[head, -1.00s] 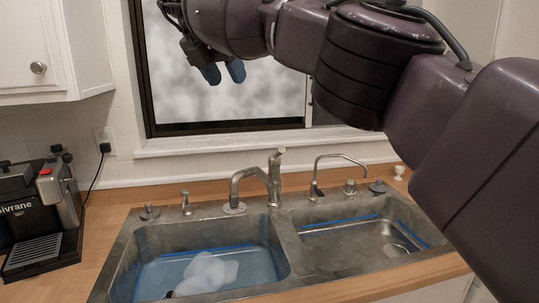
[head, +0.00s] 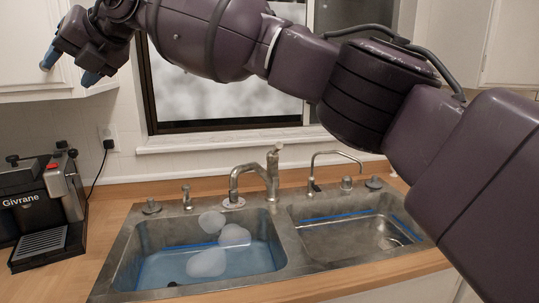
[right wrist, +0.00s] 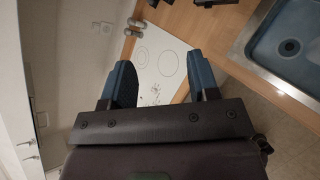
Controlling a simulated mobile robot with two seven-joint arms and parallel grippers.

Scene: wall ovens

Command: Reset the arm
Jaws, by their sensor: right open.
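My right arm crosses the head view from the lower right to the upper left. Its gripper (head: 68,66) is at the upper left, in front of the white cabinet and above the coffee machine. The blue fingertips are apart and nothing shows between them. In the right wrist view the two blue fingers of the right gripper (right wrist: 160,88) are spread and empty, with a white cooktop (right wrist: 157,62) beyond them. My left gripper is not in view.
A double sink (head: 285,235) is set in the wooden counter (head: 255,293); several pale rounded objects (head: 207,263) are in its left basin. A faucet (head: 272,175) stands behind it. A coffee machine (head: 45,205) stands at the left, below a white cabinet (head: 25,45).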

